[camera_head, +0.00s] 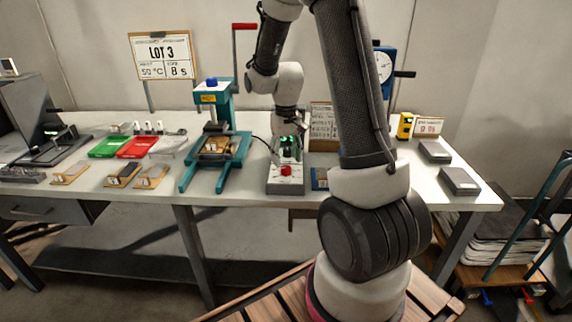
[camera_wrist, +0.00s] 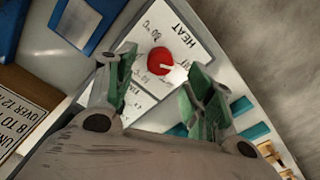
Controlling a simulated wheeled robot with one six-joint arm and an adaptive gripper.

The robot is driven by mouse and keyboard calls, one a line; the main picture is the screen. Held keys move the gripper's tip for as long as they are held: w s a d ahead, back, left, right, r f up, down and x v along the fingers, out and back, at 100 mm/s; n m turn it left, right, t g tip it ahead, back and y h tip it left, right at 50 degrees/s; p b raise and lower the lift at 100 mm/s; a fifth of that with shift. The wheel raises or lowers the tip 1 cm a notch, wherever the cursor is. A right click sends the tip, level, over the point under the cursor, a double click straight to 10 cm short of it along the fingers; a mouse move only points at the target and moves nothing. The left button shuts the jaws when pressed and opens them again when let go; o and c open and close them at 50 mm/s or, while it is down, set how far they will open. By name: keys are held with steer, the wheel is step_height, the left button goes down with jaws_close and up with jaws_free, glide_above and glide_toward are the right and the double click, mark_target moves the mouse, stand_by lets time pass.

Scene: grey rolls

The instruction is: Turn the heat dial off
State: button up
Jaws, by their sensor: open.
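The heat dial (camera_wrist: 160,62) is a round red knob with a white pointer mark, on a pale panel lettered HEAT. The lettering appears turned in the wrist view, and the pointer mark runs toward the right there. In the head view the red dial (camera_head: 286,170) sits on the front of a small grey control box (camera_head: 286,187). My gripper (camera_head: 287,146) is just above and behind the dial. In the wrist view my gripper (camera_wrist: 162,66) is open, its green-padded fingers on either side of the dial. I cannot tell whether they touch it.
A teal press (camera_head: 212,145) with a red-handled lever stands left of the box. A small blue-edged block (camera_head: 320,179) and a notice board (camera_head: 322,122) are close on the right. Grey pads (camera_head: 459,181) lie further right. Green and red trays (camera_head: 137,147) lie at left.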

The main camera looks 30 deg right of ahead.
mark_target(287, 168)
step_height(287, 168, up, 8)
steer(key=shift+r, duration=0.1)
stand_by(0.5)
steer(key=s+a+r+t, duration=0.1)
steer(key=s+r, duration=0.3)
steer(key=s, duration=0.4)
steer(key=s+a+r+t, duration=0.2)
steer(key=s+r, duration=0.2)
steer(key=s, duration=0.3)
steer(key=s+a+r+n+t, duration=0.1)
steer(key=s+r, duration=0.3)
steer(key=s, duration=0.4)
steer(key=shift+s+a, duration=0.35)
steer(key=shift+a, duration=0.25)
steer(key=shift+r, duration=0.1)
steer(key=shift+c, duration=0.3)
